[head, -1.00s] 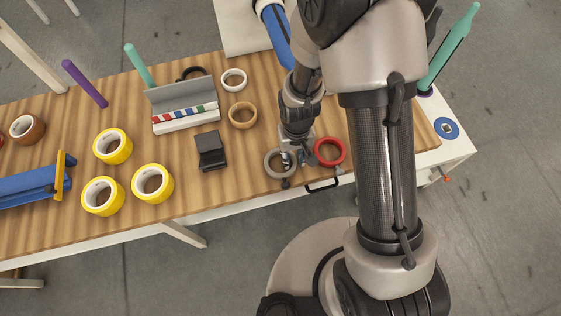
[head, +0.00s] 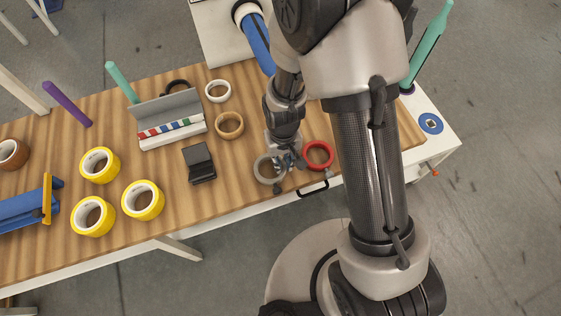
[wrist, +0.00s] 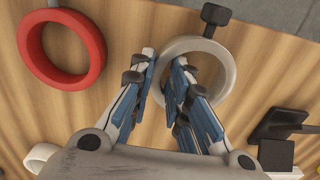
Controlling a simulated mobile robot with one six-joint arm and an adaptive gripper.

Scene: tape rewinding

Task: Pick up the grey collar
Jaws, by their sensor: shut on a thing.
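The grey collar (head: 257,170) is a ring with a dark knob on its rim, near the table's front edge. It also shows in the wrist view (wrist: 229,72), with the knob at the top. My gripper (head: 285,161) is at the collar's right side. In the wrist view my gripper (wrist: 165,72) is shut on the collar's left wall, one finger outside the ring and one inside. The fingers hide part of that wall. I cannot tell whether the collar is off the table.
A red collar (head: 318,154) lies close to the right of my gripper. A black box-like block (head: 200,164) stands to the left, and a tan ring (head: 229,125) lies behind. Yellow tape rolls (head: 144,200) stand farther left. A black handle (head: 313,189) is at the table's front edge.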

